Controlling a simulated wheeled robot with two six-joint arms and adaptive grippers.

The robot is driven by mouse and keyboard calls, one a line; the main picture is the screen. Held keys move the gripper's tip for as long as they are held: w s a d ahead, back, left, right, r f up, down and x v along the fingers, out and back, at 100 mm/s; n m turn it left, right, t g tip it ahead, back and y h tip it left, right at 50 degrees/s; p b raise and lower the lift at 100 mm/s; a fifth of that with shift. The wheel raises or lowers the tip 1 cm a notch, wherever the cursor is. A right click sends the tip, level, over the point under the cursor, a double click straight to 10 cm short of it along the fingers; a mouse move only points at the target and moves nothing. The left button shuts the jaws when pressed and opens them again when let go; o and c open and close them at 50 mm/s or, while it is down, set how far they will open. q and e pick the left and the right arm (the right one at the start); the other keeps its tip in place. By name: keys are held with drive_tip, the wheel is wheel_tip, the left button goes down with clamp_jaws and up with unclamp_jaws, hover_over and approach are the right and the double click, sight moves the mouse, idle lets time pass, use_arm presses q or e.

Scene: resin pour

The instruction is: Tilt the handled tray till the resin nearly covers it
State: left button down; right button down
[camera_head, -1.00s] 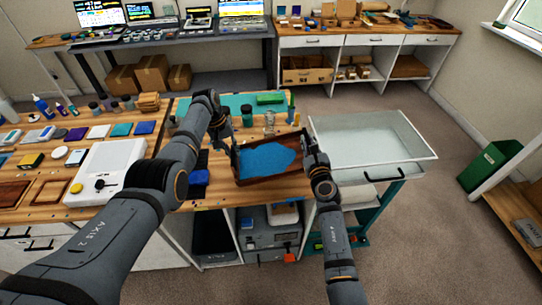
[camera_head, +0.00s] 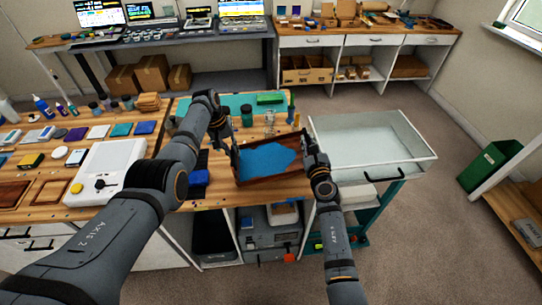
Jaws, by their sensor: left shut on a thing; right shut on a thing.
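The handled tray (camera_head: 287,177) is a brown wooden tray held between my two grippers above the front of the wooden bench. Blue resin (camera_head: 266,160) covers the left and middle of its floor and comes to a blunt point toward the right. A strip of bare brown floor shows at the right end. The tray looks tilted, though the exact slope is hard to tell. My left gripper (camera_head: 233,150) is shut on the tray's left end. My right gripper (camera_head: 309,150) is shut on its right end. The fingertips and handles are mostly hidden by the grippers.
The wooden bench (camera_head: 222,190) lies under the tray. A dark blue block (camera_head: 199,178), a green jar (camera_head: 247,116) and a clear cup (camera_head: 269,118) stand near it. A white scale (camera_head: 108,170) is at left. A pale, empty-looking cart (camera_head: 365,140) stands to the right.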

use_arm(q)
drive_tip(key=shift+a, duration=0.55)
use_arm(e)
drive_tip(key=shift+w+a+r, duration=0.1)
drive_tip(key=shift+a+r, duration=0.3)
drive_tip(key=shift+r, duration=0.1)
drive_tip(key=shift+m, duration=0.4)
drive_tip(key=m, duration=0.4)
drive_tip(key=shift+d+r+m+t, duration=0.1)
drive_tip(key=shift+d+m+t, duration=0.05)
drive_tip(key=shift+m+t, duration=0.2)
use_arm(q)
wheel_tip(320, 180, up, 12)
drive_tip(key=y, duration=0.5)
drive_tip(key=shift+d, duration=0.3)
drive_tip(key=shift+a, duration=0.1)
drive_tip(key=shift+f, duration=0.1)
use_arm(e)
drive_tip(key=shift+f, duration=0.2)
